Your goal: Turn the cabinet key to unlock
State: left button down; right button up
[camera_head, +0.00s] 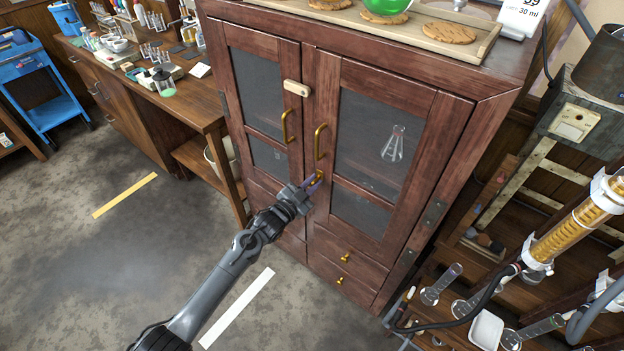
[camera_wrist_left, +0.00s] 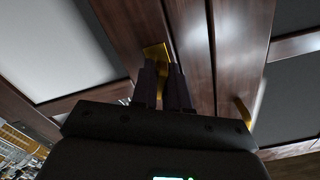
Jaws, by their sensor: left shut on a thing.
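The dark wood cabinet (camera_head: 309,70) stands in the middle of the head view with both glass doors closed. Its brass key and lock plate (camera_head: 319,176) sit on the right door, below the right handle. My left gripper (camera_head: 312,183) reaches up to the lock from the lower left. In the left wrist view the brass plate (camera_wrist_left: 157,52) shows just beyond the fingertips of my left gripper (camera_wrist_left: 163,80). The fingers are close together, shut on the key, and they hide most of it. My right gripper is not in view.
Brass door handles (camera_head: 320,142) stick out just above the lock. A wooden tray (camera_head: 440,45) rests on the cabinet top. Glassware and a rig (camera_head: 570,235) stand to the right. Open floor lies in front.

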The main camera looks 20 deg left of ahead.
pick_arm(q)
jog(key=n+p, duration=0.1)
jog(key=n, duration=0.2)
jog(key=shift+n+p, duration=0.65)
jog(key=shift+n, duration=0.65)
jog(key=shift+f, duration=0.1)
jog(key=c, duration=1.2)
grip_release()
jog(key=shift+s+a, duration=0.2)
jog(key=shift+s, duration=0.25)
jog(key=p+v, duration=0.2)
jog(key=v, duration=0.7)
jog(key=shift+s+p, duration=0.35)
jog(key=shift+s, duration=0.05)
